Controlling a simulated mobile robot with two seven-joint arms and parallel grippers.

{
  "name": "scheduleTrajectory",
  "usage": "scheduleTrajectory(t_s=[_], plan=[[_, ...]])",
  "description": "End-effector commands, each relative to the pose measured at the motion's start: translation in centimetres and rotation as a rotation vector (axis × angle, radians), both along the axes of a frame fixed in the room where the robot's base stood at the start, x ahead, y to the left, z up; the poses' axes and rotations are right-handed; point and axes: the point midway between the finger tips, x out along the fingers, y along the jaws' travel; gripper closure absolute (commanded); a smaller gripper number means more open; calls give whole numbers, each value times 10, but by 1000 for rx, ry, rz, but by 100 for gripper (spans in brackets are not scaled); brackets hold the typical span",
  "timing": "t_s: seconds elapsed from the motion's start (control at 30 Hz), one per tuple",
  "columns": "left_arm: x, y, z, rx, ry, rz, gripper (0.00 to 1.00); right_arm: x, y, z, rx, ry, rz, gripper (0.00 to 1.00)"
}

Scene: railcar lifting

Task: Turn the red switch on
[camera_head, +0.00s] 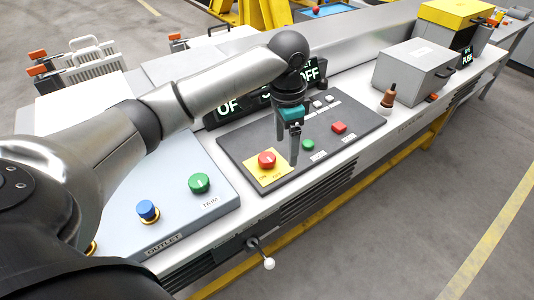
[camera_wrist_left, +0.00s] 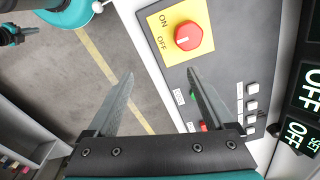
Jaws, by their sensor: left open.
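The red switch (camera_head: 267,160) is a round knob on a yellow plate marked ON and OFF, set in a dark grey panel (camera_head: 236,145). In the left wrist view the red switch (camera_wrist_left: 188,36) has a white mark on its side towards the OFF word. My left gripper (camera_head: 288,150) points down above the panel, just right of the switch in the head view. Its fingers (camera_wrist_left: 160,75) are apart and empty, and neither touches the switch. A small dark and teal part at the top left of the wrist view may be my right gripper (camera_wrist_left: 14,34); its jaws are unclear.
The panel also has a green button (camera_head: 308,145), a red button (camera_head: 339,128) and white buttons. A light blue box (camera_head: 180,230) with blue and green knobs stands to the left.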

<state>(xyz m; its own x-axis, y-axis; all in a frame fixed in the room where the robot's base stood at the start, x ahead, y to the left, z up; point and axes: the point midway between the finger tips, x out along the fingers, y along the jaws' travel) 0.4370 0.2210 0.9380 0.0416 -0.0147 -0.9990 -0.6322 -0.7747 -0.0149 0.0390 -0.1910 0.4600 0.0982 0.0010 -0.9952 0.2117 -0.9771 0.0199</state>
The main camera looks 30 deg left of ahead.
Motion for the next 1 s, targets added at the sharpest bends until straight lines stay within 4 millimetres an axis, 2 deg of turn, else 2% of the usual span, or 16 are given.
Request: scheduleTrajectory(t_s=[0.03, 0.2, 0.33, 0.43, 0.57, 0.67, 1.0], plan=[[6, 15, 17, 13, 3, 22, 14, 0, 0, 0, 0, -1, 0, 100], [11, 44, 56, 18, 29, 70, 14, 1, 0, -1, -1, -1, 0, 100], [11, 54, 70, 15, 40, 91, 14, 1, 0, -1, -1, -1, 0, 100], [11, 57, 70, 14, 45, 97, 14, 1, 0, -2, -1, -1, 0, 100], [11, 57, 55, 14, 47, 98, 14, 1, -1, -8, -1, -2, -1, 100], [10, 57, 35, 15, 48, 98, 14, 3, -4, -15, -5, -6, -1, 100], [11, 57, -39, 14, 45, 96, 14, 32, -23, -37, -27, -56, -10, 100]])
